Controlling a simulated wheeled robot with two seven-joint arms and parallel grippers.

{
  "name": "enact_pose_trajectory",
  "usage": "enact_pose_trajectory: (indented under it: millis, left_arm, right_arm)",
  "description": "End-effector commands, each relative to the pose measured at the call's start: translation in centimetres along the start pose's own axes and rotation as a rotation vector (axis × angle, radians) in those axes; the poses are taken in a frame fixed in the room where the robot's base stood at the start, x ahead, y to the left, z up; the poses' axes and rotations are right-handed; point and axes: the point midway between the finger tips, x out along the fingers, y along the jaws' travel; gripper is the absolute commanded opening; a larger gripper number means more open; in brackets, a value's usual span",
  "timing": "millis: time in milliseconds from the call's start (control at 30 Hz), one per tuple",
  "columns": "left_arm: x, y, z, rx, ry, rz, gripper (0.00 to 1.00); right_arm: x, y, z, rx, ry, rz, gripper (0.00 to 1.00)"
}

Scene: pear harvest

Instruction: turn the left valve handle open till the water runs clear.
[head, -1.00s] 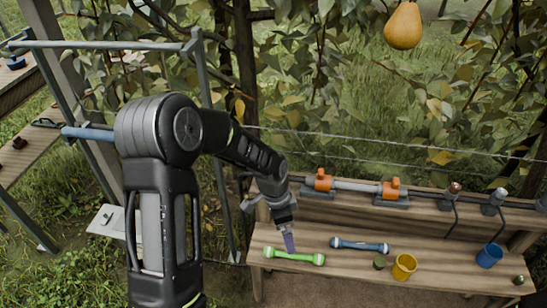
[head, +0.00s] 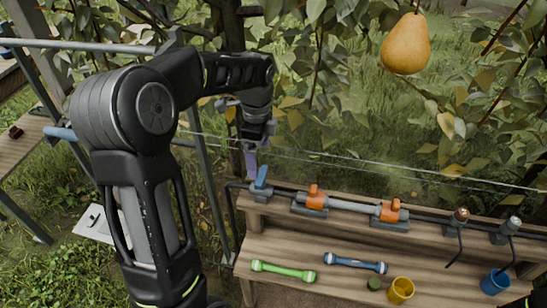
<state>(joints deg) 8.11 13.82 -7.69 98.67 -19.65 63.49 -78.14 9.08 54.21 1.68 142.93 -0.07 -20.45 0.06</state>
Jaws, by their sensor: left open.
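A grey pipe (head: 352,205) runs along the raised back shelf of the wooden bench. At its left end is a valve with an upright blue handle (head: 262,176). Farther right, two valves with orange handles stand on the pipe, a left one (head: 315,194) and a right one (head: 390,211). My left gripper (head: 251,166) is open and points down just left of the blue handle, partly overlapping it in the picture. I cannot tell whether they touch. I see no running water. My right gripper is out of view.
A yellow cup (head: 401,290) and a blue cup (head: 495,281) stand at right. A pear (head: 405,44) hangs above. A thin wire (head: 340,160) runs behind the bench.

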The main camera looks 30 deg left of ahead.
Motion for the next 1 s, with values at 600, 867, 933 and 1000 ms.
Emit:
enact_pose_trajectory:
  millis: [600, 867, 933, 1000]
  left_arm:
    - [1.2, 0.0, 0.0, -0.001, 0.000, 0.003, 0.95]
    - [5.1, 0.1, 0.0, -0.001, 0.000, 0.004, 0.95]
    - [6.1, 0.1, -0.1, -0.001, 0.001, 0.004, 0.95]
    - [6.9, 0.1, 0.0, -0.001, 0.001, 0.003, 0.95]
  right_arm:
    - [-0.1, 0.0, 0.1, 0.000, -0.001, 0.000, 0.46]
    - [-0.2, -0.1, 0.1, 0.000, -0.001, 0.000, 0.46]
    - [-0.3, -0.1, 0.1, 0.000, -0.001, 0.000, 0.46]
    - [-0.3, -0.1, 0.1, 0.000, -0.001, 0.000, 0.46]
